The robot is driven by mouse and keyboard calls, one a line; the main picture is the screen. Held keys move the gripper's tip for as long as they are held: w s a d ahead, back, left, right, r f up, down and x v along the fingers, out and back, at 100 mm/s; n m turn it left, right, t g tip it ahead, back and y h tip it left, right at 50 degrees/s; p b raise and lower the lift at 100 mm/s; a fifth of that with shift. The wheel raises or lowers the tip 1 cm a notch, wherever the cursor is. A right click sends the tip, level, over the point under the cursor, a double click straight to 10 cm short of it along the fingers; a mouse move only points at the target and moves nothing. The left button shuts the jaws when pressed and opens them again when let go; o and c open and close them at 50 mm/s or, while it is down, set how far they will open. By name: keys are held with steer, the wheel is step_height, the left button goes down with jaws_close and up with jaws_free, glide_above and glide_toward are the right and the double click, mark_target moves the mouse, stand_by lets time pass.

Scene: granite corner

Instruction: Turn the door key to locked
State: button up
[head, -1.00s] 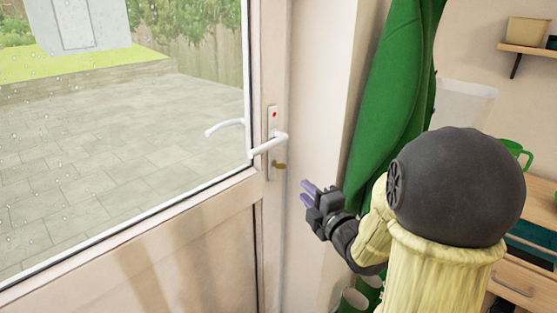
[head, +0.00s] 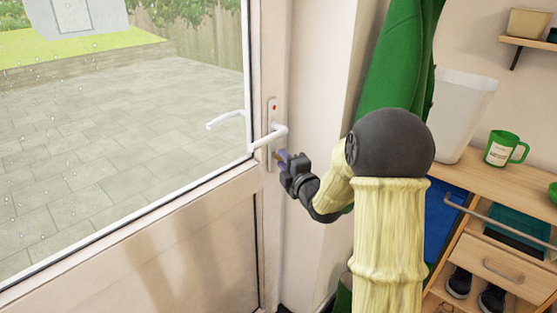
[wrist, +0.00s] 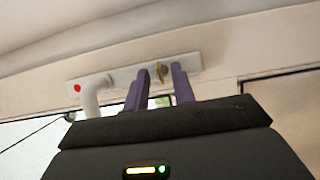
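The door (head: 215,225) carries a white lock plate (head: 272,112) with a red dot near its top and a white lever handle (head: 268,139). My gripper (head: 282,156) is just below the lever, its purple fingers pointing at the lower plate and hiding the key there in the head view. In the wrist view, the brass key (wrist: 160,77) stands out of the plate (wrist: 117,77) between my two fingers (wrist: 160,70). The fingers are apart, with a gap visible on each side of the key. I cannot tell how far the tips reach past it.
Farther right, a wooden cabinet (head: 515,195) holds a green mug (head: 503,149) and a white bin-like container (head: 463,105). Dark shoes (head: 460,281) sit low inside.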

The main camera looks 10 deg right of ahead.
steer(key=shift+w, duration=0.1)
jaws_close()
